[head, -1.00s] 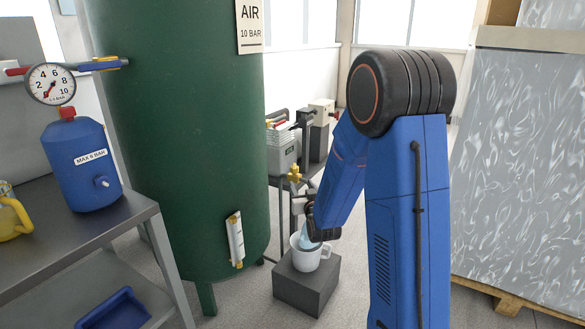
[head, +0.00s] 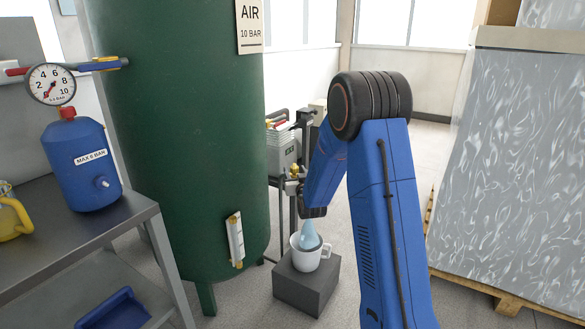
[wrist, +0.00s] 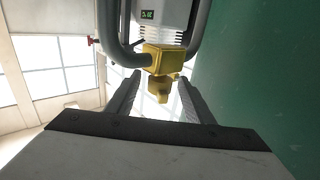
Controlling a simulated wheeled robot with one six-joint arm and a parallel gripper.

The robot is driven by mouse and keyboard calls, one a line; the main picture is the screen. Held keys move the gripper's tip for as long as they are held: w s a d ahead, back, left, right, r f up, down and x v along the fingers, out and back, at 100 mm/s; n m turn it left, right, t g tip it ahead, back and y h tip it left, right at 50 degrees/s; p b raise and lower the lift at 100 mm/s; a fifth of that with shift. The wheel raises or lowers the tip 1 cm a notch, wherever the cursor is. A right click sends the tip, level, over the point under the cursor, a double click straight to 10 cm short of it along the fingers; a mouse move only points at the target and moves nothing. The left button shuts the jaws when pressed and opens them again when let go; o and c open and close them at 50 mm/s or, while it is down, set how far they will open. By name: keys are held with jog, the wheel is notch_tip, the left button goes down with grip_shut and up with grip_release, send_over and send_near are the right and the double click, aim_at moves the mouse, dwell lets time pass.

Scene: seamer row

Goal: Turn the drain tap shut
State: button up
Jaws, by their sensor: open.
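The yellow brass drain tap (wrist: 164,58) hangs on a grey pipe in the upper middle of the wrist view. A smaller yellow part (wrist: 158,87) points down from it toward me. The tap also shows small in the head view (head: 293,172), beside my arm. My gripper (wrist: 159,78) is open, with one finger on each side of the yellow part; I cannot tell whether they touch it. Its fingers are hard to make out in the head view. A pale blue stream (head: 310,236) runs down into a white mug (head: 306,260) on a dark grey block (head: 305,287).
A large green air tank (head: 180,150) stands left of the tap. A grey unit (head: 284,145) stands behind it. A bench (head: 95,222) with a blue bottle (head: 82,165) and gauge (head: 51,84) is at the left. A tall grey wrapped stack (head: 515,170) on a pallet is at the right.

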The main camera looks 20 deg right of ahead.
aim_at(293, 166)
jog(key=shift+w+d, duration=0.2)
jog(key=shift+w, duration=1.05)
jog(key=shift+w+d, duration=0.2)
jog(key=shift+w, duration=1.05)
jog(key=shift+c, duration=0.3)
jog(key=c, duration=1)
